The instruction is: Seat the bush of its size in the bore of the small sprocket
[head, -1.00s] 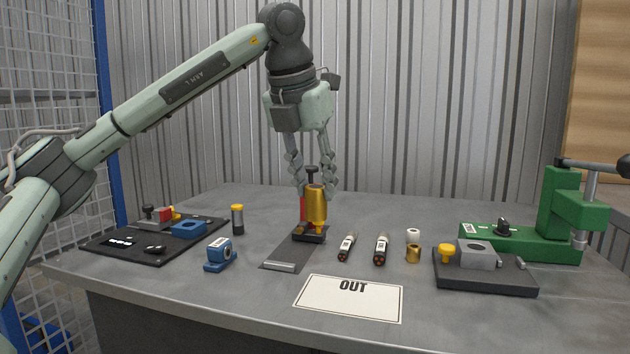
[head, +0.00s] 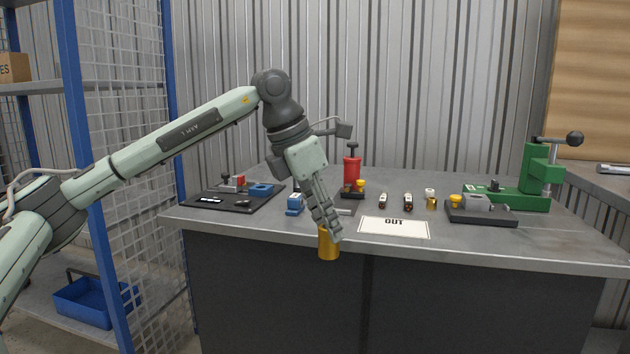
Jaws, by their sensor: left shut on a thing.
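My left gripper (head: 335,237) is shut on a brass-coloured cylinder (head: 328,245), apparently a bush. It holds it upright in front of the table's front edge, clear of the tabletop. A small brass bush (head: 431,205) and a white bush (head: 430,193) stand close together on the table, right of centre. I cannot make out the small sprocket for certain. My right gripper is not in view.
A green press (head: 530,185) stands at the right. A white OUT card (head: 394,228) lies near the front edge.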

